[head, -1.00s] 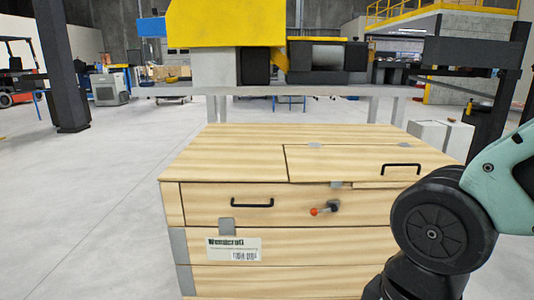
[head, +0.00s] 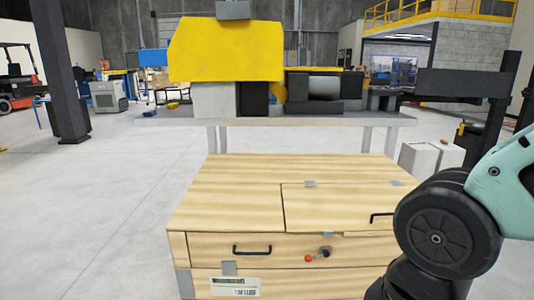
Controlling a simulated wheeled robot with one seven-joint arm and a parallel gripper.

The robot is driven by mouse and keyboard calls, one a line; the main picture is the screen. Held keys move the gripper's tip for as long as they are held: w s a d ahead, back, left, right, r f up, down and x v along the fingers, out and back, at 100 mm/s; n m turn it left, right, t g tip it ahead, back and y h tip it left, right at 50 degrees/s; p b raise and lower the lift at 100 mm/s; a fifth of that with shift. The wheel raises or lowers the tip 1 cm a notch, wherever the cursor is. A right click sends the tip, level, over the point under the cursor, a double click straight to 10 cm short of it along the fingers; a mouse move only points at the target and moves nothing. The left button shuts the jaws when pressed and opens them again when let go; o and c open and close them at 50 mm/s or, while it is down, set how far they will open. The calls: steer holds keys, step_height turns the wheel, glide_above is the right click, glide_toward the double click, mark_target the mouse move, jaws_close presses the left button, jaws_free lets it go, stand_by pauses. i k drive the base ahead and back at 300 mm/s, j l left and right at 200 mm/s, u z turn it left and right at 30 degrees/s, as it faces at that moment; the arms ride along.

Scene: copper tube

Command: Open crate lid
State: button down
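A wooden crate (head: 220,200) stands in front of me in the head view. Its top holds a hinged lid panel (head: 330,207) on the right side, lying flat and shut, with grey hinges at its back edge. A black lid handle (head: 381,216) sits near the panel's right end, partly hidden behind my arm. The front has a drawer-like panel with a black handle (head: 252,250) and a latch with a red-orange tip (head: 309,258). My arm fills the right side of the view. My gripper is not in view.
A grey table (head: 300,121) with a yellow and grey machine (head: 225,50) stands behind the crate. A dark pillar (head: 60,70) rises at the left. Two pale boxes (head: 430,158) stand at the right. The floor (head: 90,220) left of the crate is clear.

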mark_target(363, 209)
steer(key=i+l, duration=0.15)
steer(key=i, duration=0.4)
steer(key=i+l, duration=0.1)
steer(key=i, duration=0.45)
steer(key=l+z, duration=0.05)
